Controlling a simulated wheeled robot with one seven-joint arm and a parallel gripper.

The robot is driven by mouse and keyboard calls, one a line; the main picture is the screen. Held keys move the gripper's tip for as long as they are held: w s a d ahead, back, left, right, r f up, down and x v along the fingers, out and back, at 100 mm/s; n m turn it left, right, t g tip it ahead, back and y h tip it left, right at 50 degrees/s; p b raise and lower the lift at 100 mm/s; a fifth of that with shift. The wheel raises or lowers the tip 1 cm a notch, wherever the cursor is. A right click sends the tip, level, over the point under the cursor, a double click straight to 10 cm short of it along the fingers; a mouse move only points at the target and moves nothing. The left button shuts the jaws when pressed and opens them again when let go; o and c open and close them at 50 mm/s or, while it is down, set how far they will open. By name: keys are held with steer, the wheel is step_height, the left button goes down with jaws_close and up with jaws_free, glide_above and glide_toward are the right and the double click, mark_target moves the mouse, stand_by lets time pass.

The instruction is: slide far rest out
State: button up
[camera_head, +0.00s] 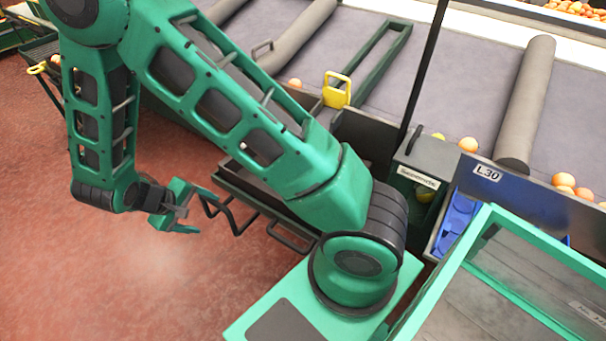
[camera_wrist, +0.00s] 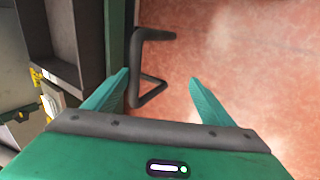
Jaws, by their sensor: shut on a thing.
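My gripper (camera_head: 205,213) is low over the floor at the left end of a dark tray-like rest (camera_head: 238,180) beside the conveyor. A bent dark bar handle (camera_head: 232,222) juts from this rest toward my gripper. In the wrist view, the two green fingers of my gripper (camera_wrist: 160,77) stand apart, with the bent dark handle (camera_wrist: 152,97) between them, close to the left finger. My arm hides part of the rest in the head view.
A second dark loop handle (camera_head: 290,238) sits nearer my base. A yellow handle (camera_head: 337,90) stands at the conveyor edge. A blue crate (camera_head: 456,225) and a green-framed bin (camera_head: 530,240) are at right. The red floor (camera_head: 110,260) at left is clear.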

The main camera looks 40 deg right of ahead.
steer(key=o, duration=0.6)
steer(key=shift+s+a+f, duration=0.1)
steer(key=shift+s+a, duration=0.05)
steer(key=shift+a, duration=0.75)
steer(key=shift+s+a, duration=0.15)
steer(key=shift+a, duration=0.75)
steer(key=shift+s+a, duration=0.25)
steer(key=shift+a, duration=0.65)
steer(key=c, duration=1.7)
steer(key=shift+d, duration=0.1)
jaws_close()
steer(key=shift+d, duration=0.2)
steer(key=o, duration=1)
jaws_free()
steer(key=shift+d, duration=0.15)
steer(key=shift+r, duration=3.5)
